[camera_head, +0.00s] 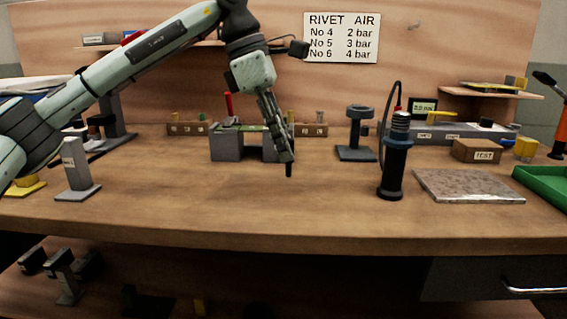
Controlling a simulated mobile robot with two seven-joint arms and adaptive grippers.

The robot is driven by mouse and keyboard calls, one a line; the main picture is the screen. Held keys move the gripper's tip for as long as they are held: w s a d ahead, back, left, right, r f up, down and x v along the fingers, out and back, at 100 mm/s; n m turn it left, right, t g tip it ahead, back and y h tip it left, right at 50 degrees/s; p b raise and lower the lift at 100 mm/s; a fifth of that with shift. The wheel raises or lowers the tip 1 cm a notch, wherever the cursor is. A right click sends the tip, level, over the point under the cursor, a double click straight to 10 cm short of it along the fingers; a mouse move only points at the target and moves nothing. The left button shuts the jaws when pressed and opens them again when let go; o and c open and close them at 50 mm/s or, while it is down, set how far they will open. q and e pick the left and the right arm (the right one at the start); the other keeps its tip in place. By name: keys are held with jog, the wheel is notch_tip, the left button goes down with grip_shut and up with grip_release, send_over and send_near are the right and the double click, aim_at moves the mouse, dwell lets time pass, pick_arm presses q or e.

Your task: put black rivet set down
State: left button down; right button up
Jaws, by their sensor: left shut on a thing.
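My left arm comes in from the left, and my left gripper (285,153) points down over the middle of the bench. It is shut on the black rivet set (289,170), a small dark piece that sticks out below the fingertips. Most of the rivet set is hidden by the fingers. Its lower end appears to be just above the wooden bench top (310,210), but I cannot tell whether it touches. My right gripper is not in view.
A grey block stand with a green top (227,146) is just behind the gripper. A dark round-topped stand (357,140) and an upright black tool with a blue collar (394,165) stand to the right. A speckled plate (470,187) lies beyond. The front middle bench is clear.

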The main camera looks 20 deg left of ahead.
pick_arm(q)
jog(key=shift+w+d+f, duration=0.1)
jog(key=shift+w+f, duration=0.05)
jog(key=shift+f, duration=1.95)
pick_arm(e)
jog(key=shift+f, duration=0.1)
pick_arm(q)
jog(key=shift+f, duration=0.15)
jog(key=c, duration=1.9)
grip_release()
jog(key=shift+c, duration=0.2)
jog(key=o, duration=0.5)
jog(key=shift+c, duration=0.2)
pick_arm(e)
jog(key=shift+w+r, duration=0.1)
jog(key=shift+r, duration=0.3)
